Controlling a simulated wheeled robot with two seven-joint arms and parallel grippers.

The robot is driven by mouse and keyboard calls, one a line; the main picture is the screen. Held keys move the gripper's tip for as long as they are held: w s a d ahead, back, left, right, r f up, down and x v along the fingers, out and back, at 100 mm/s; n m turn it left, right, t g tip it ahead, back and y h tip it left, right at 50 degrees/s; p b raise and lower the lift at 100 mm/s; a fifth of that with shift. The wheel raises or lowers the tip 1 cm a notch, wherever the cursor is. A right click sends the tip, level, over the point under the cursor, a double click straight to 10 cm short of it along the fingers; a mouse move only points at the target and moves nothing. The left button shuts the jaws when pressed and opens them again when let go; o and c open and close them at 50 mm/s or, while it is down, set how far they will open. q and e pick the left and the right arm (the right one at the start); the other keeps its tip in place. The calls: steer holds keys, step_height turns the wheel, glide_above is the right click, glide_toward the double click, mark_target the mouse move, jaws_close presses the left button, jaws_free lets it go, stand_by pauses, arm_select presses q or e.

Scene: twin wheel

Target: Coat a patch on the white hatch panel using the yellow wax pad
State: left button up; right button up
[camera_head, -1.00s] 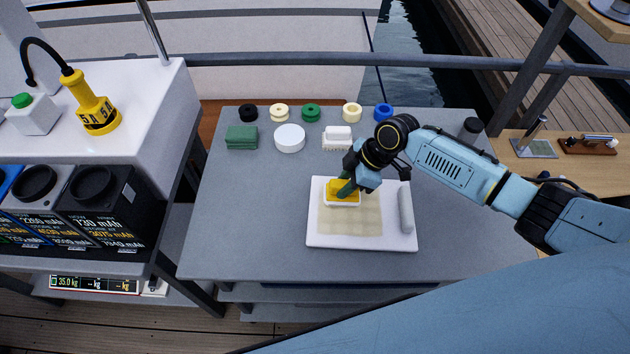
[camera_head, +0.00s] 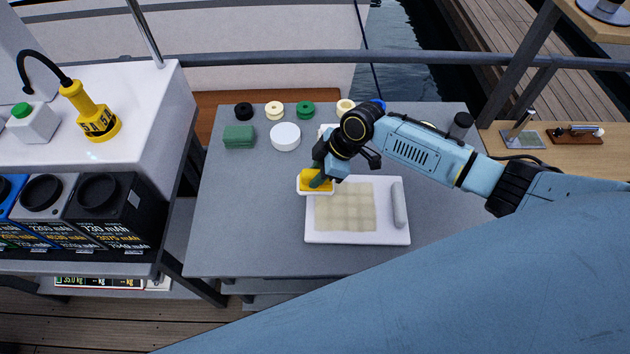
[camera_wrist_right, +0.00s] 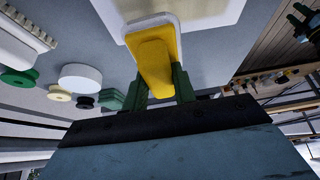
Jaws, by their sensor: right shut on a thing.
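The white hatch panel (camera_head: 358,238) lies flat on the grey table. A pale yellowish patch of squares (camera_head: 346,208) covers its left and middle part, and a light grey bar-like handle (camera_head: 398,205) sits on its right side. My right gripper (camera_head: 320,180) is shut on the yellow wax pad (camera_head: 308,181), which has a white base. The pad is at the panel's upper left corner, partly beyond its edge; I cannot tell whether it touches. In the right wrist view the green fingers grip the yellow pad (camera_wrist_right: 157,62) from both sides. My left gripper is not in view.
Green pads (camera_head: 239,136), a white round puck (camera_head: 286,136) and several coloured rings stand along the table's back. A bench at left holds a yellow device (camera_head: 97,118) and batteries (camera_head: 107,207). The table's left and front parts are clear.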

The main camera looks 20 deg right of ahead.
mark_target(309, 172)
steer(key=shift+w+r+p, duration=0.1)
steer(key=shift+r+p, duration=1.7)
steer(key=shift+r, duration=0.3)
